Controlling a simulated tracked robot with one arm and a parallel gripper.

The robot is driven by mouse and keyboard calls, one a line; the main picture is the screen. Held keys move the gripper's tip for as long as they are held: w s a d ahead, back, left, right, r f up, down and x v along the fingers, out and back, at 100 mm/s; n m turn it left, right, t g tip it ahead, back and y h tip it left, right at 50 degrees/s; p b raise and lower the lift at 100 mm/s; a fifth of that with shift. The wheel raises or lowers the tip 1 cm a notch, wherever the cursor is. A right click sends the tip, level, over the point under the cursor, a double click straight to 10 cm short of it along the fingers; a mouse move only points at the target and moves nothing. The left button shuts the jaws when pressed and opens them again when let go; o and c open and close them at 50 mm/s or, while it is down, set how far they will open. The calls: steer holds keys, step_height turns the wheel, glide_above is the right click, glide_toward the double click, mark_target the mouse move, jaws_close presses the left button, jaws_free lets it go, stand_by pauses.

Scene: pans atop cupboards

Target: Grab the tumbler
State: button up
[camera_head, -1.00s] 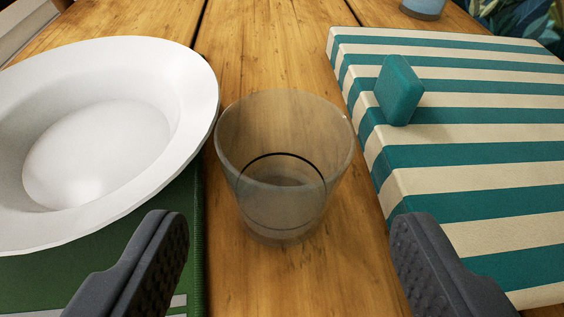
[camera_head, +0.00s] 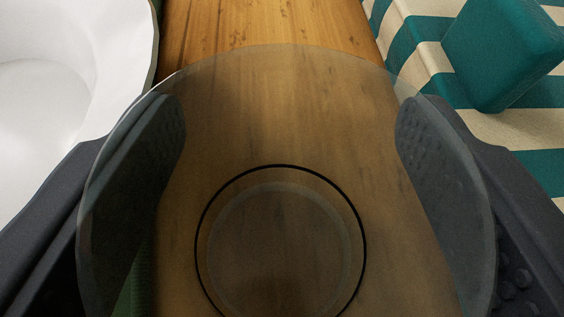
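The clear tumbler (camera_head: 280,130) fills the middle and bottom of the view, seen from above through its wide rim, with a dark ring near its base. It stands upright on the wooden table. My gripper (camera_head: 290,115) is open, with one dark finger on the left side of the tumbler and one on the right. Both fingers show partly through the clear glass. I cannot tell whether either finger touches the tumbler's wall.
A white bowl-like dish (camera_head: 60,90) is close on the left, near my left finger. A teal block (camera_head: 503,55) sits on a teal-and-cream striped box-like object (camera_head: 545,165) at the right. Bare wooden table (camera_head: 265,25) lies beyond the tumbler.

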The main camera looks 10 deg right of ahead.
steer(key=c, duration=0.7)
steer(key=shift+r, duration=0.1)
